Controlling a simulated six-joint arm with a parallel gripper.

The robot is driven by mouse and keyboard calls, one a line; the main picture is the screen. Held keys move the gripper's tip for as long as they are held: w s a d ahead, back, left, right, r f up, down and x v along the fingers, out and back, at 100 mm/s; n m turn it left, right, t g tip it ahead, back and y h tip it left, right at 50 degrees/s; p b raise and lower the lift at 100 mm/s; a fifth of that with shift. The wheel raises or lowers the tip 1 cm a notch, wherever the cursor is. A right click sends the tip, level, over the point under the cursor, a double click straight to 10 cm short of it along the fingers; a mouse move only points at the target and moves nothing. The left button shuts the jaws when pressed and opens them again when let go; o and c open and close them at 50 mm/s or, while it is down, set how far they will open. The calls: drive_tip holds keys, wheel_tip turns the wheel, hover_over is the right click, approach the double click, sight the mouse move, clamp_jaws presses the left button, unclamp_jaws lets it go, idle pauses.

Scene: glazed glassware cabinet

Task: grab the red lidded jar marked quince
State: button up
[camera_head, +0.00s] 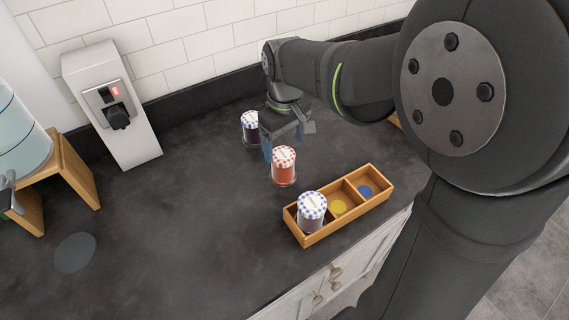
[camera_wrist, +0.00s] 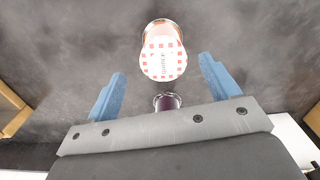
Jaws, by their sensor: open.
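The red jar (camera_head: 284,170) has a red-and-white checked lid and stands upright on the dark counter, in front of my gripper in the head view. In the wrist view its lid (camera_wrist: 163,60) faces the camera, with small lettering that seems to read quince. My gripper (camera_head: 286,138) is open and empty, with blue fingers. In the wrist view the jar is beyond the fingertips (camera_wrist: 162,68), roughly centred between them. I cannot tell the exact gap; no contact shows.
A dark jar (camera_head: 250,121) with a blue-checked lid stands behind my gripper. A wooden tray (camera_head: 306,241) at the front right holds another blue-checked jar (camera_head: 312,212); its other compartments show yellow and blue discs. A grey dispenser (camera_head: 128,140) stands at left. The left counter is mostly clear.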

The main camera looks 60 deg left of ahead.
sight(282, 153)
drive_tip(key=shift+s+a+f, duration=0.15)
drive_tip(key=shift+f, duration=1.35)
drive_tip(key=shift+s+a+f, duration=0.1)
drive_tip(key=shift+a+f, duration=0.05)
drive_tip(key=shift+f, duration=1.3)
drive_tip(key=c, duration=1.3)
